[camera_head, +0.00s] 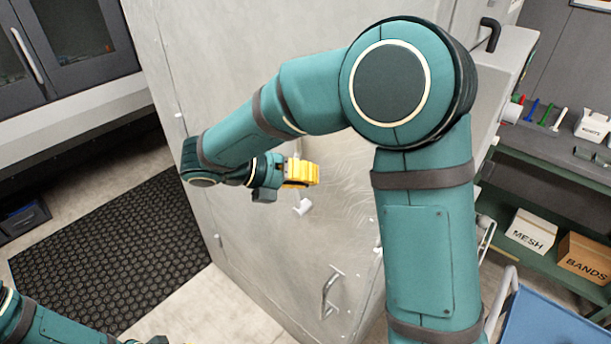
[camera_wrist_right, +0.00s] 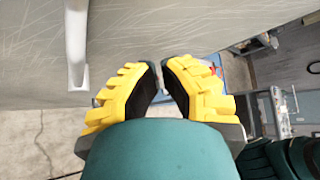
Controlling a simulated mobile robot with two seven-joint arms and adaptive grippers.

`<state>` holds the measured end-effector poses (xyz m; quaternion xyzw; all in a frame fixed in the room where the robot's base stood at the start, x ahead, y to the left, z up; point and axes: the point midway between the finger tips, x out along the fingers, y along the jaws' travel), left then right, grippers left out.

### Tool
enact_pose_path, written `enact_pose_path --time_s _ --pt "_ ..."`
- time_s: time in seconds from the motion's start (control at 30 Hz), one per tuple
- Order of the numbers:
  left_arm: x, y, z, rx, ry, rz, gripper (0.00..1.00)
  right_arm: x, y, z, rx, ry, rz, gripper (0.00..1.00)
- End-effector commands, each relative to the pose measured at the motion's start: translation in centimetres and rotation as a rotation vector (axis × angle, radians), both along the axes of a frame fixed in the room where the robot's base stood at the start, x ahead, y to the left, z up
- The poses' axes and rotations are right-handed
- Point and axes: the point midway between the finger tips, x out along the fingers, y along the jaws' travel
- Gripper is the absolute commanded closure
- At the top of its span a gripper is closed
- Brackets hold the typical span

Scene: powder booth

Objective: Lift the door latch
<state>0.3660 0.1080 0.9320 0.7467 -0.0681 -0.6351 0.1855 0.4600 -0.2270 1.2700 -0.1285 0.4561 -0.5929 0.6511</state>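The door is a large pale grey scuffed panel (camera_head: 240,215) in the middle of the head view. A small white latch lever (camera_head: 303,207) sticks out from it, just below my right gripper (camera_head: 301,174). The gripper partly hides the lever's upper part.
A metal pull handle (camera_head: 330,292) is lower on the panel. A blue cart (camera_head: 548,318) stands at bottom right. A black mat (camera_head: 115,250) covers the floor at left.

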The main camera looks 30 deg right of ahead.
Motion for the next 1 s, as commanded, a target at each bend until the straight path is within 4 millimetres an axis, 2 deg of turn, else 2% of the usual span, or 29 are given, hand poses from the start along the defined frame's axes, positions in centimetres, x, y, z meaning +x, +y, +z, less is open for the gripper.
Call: enact_pose_path --time_s 0.03,0.2,0.4,0.6,1.0 --pt "0.0 0.0 -0.2 0.0 0.001 0.0 1.0 0.4 1.5 -0.6 -0.001 0.004 0.006 1.0" --pt "0.0 0.0 -0.4 0.0 0.0 0.0 1.0 1.3 4.9 -1.5 -0.002 0.005 0.002 1.0" --pt "0.0 0.0 -0.6 0.0 -0.001 0.001 1.0 2.0 7.9 -2.2 -0.002 0.004 -0.002 1.0" --pt "-0.1 0.0 -0.7 0.0 0.0 0.001 1.0 2.3 9.1 -2.5 -0.001 0.005 -0.004 1.0" --pt "0.0 0.0 -0.7 0.0 0.0 0.001 1.0 2.3 9.2 -2.5 -0.002 0.006 -0.004 1.0"
